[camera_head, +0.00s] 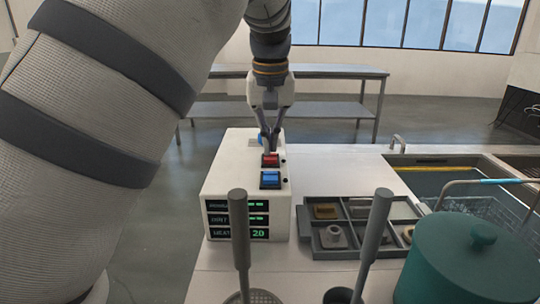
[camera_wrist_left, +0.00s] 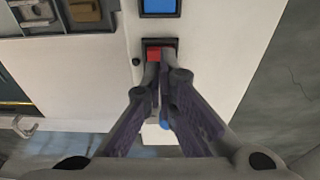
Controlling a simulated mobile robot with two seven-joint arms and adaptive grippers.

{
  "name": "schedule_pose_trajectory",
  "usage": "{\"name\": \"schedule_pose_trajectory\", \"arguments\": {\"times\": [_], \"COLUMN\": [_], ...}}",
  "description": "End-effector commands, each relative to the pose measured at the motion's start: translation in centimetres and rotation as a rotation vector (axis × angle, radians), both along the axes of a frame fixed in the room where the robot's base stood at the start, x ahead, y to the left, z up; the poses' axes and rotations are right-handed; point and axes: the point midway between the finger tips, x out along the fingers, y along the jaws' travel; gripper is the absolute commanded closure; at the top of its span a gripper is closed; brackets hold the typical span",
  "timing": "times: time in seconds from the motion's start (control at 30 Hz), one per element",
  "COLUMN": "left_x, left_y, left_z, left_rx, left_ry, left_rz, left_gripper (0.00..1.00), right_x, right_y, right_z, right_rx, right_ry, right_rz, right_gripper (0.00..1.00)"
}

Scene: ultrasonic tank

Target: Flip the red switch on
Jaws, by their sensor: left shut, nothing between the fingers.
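The red switch (camera_head: 270,160) sits on top of a white control box (camera_head: 225,180), behind a blue switch (camera_head: 270,179). My left gripper (camera_head: 270,147) points down over the box with its fingers together and empty, its tips at the far side of the red switch. In the left wrist view the fingertips (camera_wrist_left: 160,58) overlap the red switch (camera_wrist_left: 153,54) and hide part of it. I cannot tell whether they touch it. The blue switch (camera_wrist_left: 158,5) shows at the top edge there. My right gripper is not in view.
A grey divided tray (camera_head: 322,254) with small parts lies right of the box. A teal pot (camera_head: 470,265) and two upright grey handles stand in front. A water tank (camera_head: 440,180) is at the right. Another blue part (camera_wrist_left: 165,120) shows behind the fingers.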

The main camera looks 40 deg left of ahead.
Motion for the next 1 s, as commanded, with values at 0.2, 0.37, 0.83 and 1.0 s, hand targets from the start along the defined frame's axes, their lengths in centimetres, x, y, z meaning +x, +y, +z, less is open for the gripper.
{"name": "schedule_pose_trajectory", "arguments": {"times": [0.2, 0.37, 0.83, 1.0], "left_x": [0.0, 0.0, 0.0, 0.0], "left_y": [0.0, 0.0, 0.0, 0.0], "left_z": [-0.4, -0.6, -1.3, -1.6], "left_rx": [-0.001, -0.001, 0.0, -0.001], "left_ry": [0.001, 0.001, 0.0, 0.001], "left_rz": [0.0, 0.0, 0.0, 0.0], "left_gripper": [1.0, 1.0, 1.0, 1.0], "right_x": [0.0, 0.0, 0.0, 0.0], "right_y": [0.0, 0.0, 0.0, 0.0], "right_z": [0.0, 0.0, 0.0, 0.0], "right_rx": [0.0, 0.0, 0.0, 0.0], "right_ry": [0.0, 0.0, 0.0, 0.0], "right_rz": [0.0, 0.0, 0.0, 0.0], "right_gripper": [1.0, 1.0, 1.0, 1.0]}}
